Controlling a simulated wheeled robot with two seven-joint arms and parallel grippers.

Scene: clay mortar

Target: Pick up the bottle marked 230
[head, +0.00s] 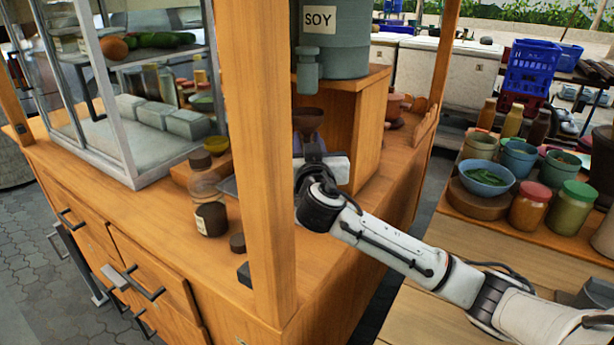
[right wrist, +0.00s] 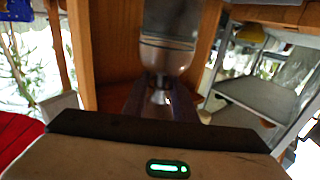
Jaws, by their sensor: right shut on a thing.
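A clear bottle (head: 209,200) with a brown cap and dark contents stands upright on the wooden counter, left of the front post. It has a pale label, too small to read, so I cannot tell whether it says 230. My right gripper (head: 309,146) is behind that post, below the grey SOY dispenser (head: 334,40), well apart from the bottle. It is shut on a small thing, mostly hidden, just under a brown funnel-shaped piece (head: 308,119). In the right wrist view the fingers (right wrist: 160,108) close below a grey rounded body. My left gripper is not in view.
The post (head: 260,160) stands between the bottle and my right arm. A glass display case (head: 120,100) is at the left. A side table at the right holds jars and a blue bowl (head: 487,178).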

